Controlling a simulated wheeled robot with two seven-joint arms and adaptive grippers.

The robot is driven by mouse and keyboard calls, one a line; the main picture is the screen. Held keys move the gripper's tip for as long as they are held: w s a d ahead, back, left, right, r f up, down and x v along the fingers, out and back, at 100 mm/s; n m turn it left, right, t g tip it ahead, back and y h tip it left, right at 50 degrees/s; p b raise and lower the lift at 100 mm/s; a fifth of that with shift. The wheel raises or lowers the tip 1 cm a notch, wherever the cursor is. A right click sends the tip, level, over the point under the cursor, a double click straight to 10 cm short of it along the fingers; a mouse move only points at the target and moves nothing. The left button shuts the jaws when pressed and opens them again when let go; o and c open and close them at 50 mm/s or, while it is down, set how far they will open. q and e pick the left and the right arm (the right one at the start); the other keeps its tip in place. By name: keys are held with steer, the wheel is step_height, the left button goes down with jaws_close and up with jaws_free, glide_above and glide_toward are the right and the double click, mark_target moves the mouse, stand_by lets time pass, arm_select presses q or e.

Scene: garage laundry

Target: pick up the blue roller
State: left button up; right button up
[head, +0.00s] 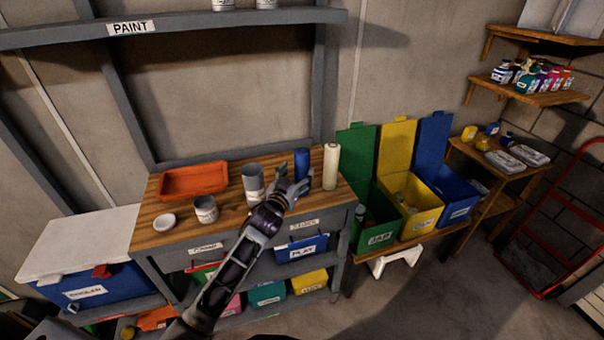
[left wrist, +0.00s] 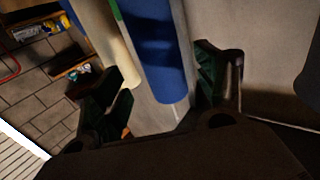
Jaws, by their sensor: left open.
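The blue roller (head: 301,163) stands upright on the wooden bench top, just beyond my left gripper (head: 291,185). In the left wrist view the blue roller (left wrist: 158,50) shows between the two open fingers of my left gripper (left wrist: 163,90), with space visible around it. I cannot tell whether either finger touches it. My left gripper is open and holds nothing. My right gripper is not in view.
A cream roller (head: 331,167) stands close to the right of the blue one. A grey can (head: 253,180), an open tin (head: 205,209), a white lid (head: 164,222) and an orange tray (head: 192,180) are on the bench to the left. Colored bins (head: 424,222) stand to the right.

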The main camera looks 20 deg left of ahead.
mark_target(299, 169)
arm_select(q)
steer(key=shift+w, duration=0.2)
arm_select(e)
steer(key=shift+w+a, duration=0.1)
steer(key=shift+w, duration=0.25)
arm_select(q)
steer(key=shift+w, duration=0.15)
steer(key=shift+w, duration=1.2)
steer(key=shift+w+f+p, duration=0.1)
steer(key=shift+w+p, duration=0.25)
steer(key=shift+w, duration=0.6)
steer(key=shift+w+d, duration=0.1)
steer(key=shift+w, duration=0.15)
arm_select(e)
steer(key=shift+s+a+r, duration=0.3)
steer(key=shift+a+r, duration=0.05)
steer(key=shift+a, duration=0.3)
arm_select(q)
steer(key=shift+c, duration=0.5)
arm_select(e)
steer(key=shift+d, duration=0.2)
arm_select(q)
steer(key=c, duration=1)
steer(key=shift+c, duration=0.2)
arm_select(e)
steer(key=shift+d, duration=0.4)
